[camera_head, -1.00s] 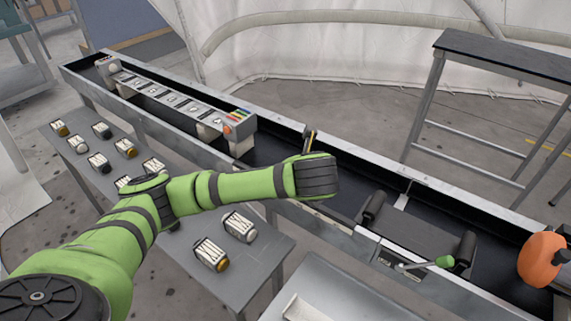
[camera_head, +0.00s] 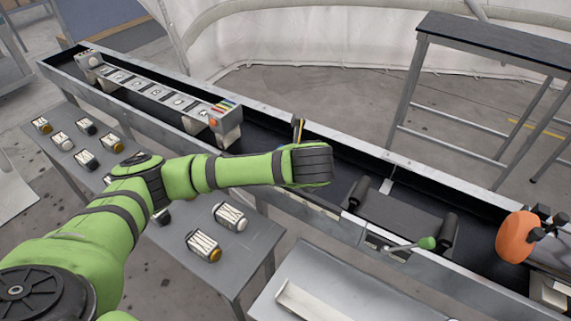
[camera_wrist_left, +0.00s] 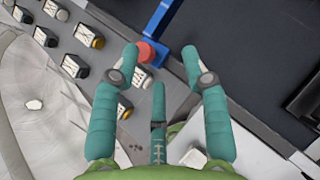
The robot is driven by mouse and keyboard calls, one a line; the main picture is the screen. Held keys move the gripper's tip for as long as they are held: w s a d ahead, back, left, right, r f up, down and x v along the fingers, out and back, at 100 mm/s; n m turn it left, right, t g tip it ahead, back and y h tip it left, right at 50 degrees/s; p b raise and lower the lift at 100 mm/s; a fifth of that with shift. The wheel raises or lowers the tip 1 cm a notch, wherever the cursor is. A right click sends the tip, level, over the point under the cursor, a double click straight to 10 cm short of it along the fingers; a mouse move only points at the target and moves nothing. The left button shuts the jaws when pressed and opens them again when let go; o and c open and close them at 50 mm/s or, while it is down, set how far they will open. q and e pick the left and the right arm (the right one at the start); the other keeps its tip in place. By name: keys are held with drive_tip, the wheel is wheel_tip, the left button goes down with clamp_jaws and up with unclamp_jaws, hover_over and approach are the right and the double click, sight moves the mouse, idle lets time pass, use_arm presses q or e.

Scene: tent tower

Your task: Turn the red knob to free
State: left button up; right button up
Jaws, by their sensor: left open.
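The red knob (camera_wrist_left: 146,53) shows in the left wrist view, at the end of a blue bar (camera_wrist_left: 160,20) beside the dark belt. My left gripper (camera_wrist_left: 161,52) is open, with a teal finger on each side and a third finger below. The knob lies between the two upper fingertips in the picture, closer to the left one. Whether any finger touches it I cannot tell. In the head view my left wrist (camera_head: 312,165) reaches over the trough's near edge and hides the knob and fingers. My right gripper is not in view.
A long metal trough (camera_head: 350,152) with a dark belt holds a grey panel box (camera_head: 165,95). A green-tipped lever (camera_head: 427,242) and an orange disc (camera_head: 515,237) are to the right. Several small blocks lie on a low grey table (camera_head: 255,235). A tall table (camera_head: 490,45) stands behind.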

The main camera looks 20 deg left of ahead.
use_arm(q)
drive_tip(key=v, duration=1.1)
drive_tip(key=shift+r, duration=0.1)
idle(0.5)
